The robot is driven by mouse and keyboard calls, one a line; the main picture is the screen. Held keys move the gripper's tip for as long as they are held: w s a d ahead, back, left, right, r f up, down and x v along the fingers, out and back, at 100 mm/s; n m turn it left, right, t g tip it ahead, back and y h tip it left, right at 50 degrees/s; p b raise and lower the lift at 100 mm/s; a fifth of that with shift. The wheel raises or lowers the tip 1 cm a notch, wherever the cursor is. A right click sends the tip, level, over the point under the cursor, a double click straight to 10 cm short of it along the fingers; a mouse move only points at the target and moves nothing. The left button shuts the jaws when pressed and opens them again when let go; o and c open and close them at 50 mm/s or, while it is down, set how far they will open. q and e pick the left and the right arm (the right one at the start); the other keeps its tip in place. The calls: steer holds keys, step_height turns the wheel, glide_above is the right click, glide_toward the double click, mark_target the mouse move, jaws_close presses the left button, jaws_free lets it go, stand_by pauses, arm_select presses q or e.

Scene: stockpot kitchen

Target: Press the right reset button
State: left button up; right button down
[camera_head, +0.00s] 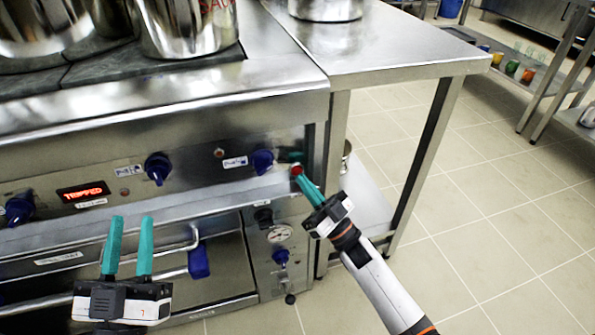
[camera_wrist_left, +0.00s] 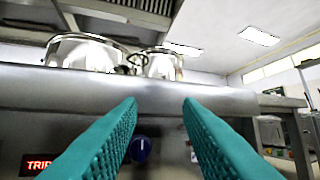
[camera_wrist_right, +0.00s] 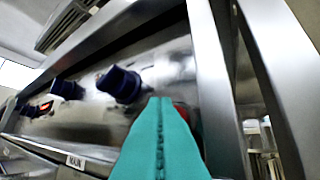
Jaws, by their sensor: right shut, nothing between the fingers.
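The red button (camera_head: 297,168) sits at the right end of the stove's front panel, right of a blue knob. My right gripper (camera_head: 299,178) is shut and empty, its teal fingertips at the button. In the right wrist view the closed fingers (camera_wrist_right: 160,100) cover most of the button, with a bit of red (camera_wrist_right: 183,108) showing beside them. I cannot tell whether the button is pushed in. The red-lit display (camera_head: 83,192) reads "TRIPPED". My left gripper (camera_head: 131,219) is open and empty in front of the stove, lower left.
Blue knobs (camera_head: 157,168) and (camera_head: 262,161) stick out of the panel. Steel pots (camera_head: 188,28) stand on the stove top. A steel side table (camera_head: 385,45) adjoins on the right, its leg near my right gripper. Tiled floor (camera_head: 480,220) is open at right.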

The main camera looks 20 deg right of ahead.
arm_select(q)
steer(key=shift+s+r+t, duration=0.15)
steer(key=shift+r+t, duration=0.1)
steer(key=shift+t, duration=0.05)
arm_select(e)
steer(key=shift+w, duration=0.35)
arm_select(q)
steer(key=shift+s+r+t, duration=0.45)
steer(key=shift+r+t, duration=0.05)
steer(key=shift+r, duration=0.15)
arm_select(e)
steer(key=shift+w, duration=0.45)
arm_select(q)
steer(key=shift+w+f+g+p, duration=0.15)
steer(key=shift+w+f+g, duration=0.4)
steer(key=shift+f+g, duration=0.25)
steer(key=shift+w+f+g+p, duration=0.15)
steer(key=shift+w+f+g, duration=0.4)
steer(key=shift+f, duration=0.35)
arm_select(e)
steer(key=shift+s, duration=0.85)
steer(key=shift+s, duration=0.1)
